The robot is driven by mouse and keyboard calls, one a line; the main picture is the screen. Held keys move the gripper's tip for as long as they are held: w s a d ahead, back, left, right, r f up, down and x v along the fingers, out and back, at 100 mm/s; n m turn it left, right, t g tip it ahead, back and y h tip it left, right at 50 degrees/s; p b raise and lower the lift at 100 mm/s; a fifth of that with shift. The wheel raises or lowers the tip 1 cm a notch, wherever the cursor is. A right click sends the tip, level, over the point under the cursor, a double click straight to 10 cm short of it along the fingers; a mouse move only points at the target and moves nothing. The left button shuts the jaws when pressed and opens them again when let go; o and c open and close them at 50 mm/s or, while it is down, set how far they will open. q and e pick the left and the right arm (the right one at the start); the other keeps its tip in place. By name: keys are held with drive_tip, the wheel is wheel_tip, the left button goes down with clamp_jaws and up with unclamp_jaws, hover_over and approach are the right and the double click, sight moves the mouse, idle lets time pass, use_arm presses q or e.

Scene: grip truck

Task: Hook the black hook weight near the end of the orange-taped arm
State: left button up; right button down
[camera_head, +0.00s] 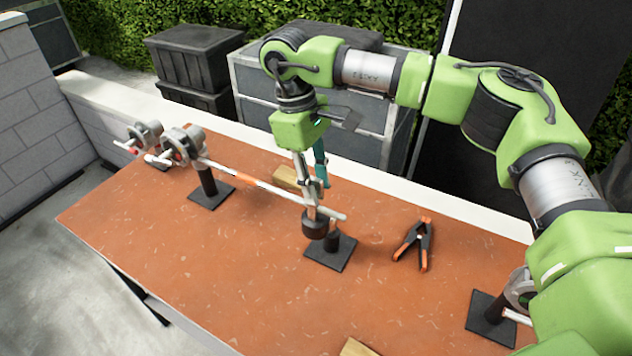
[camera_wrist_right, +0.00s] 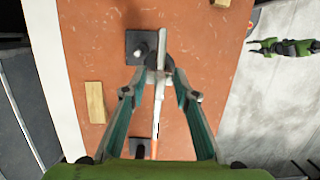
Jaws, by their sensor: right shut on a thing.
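The orange-taped arm (camera_head: 250,182) is a thin pale rod running from the pivot of a stand (camera_head: 207,185) at left. Its far end (camera_head: 341,216) reaches just past my right gripper. My right gripper (camera_head: 313,203) points down at this end, shut on the black hook weight (camera_head: 315,228). The weight hangs below the fingers, beside the rod near its end. In the right wrist view the closed fingertips (camera_wrist_right: 159,77) meet at the rod. The hook is mostly hidden, so I cannot tell whether it is around the rod. My left gripper (camera_wrist_right: 258,46) shows small at the right wrist view's edge.
A black-based post (camera_head: 330,253) stands close beneath the rod end. A black-and-orange clamp (camera_head: 415,243) lies to its right. A wooden block (camera_head: 287,178) lies behind the rod, another (camera_head: 357,349) at the front edge. Another stand (camera_head: 490,316) is at right.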

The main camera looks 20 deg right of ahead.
drive_tip(key=shift+f, duration=0.2)
drive_tip(key=shift+f+b, duration=0.4)
drive_tip(key=shift+f, duration=0.3)
drive_tip(key=c, duration=1.5)
unclamp_jaws()
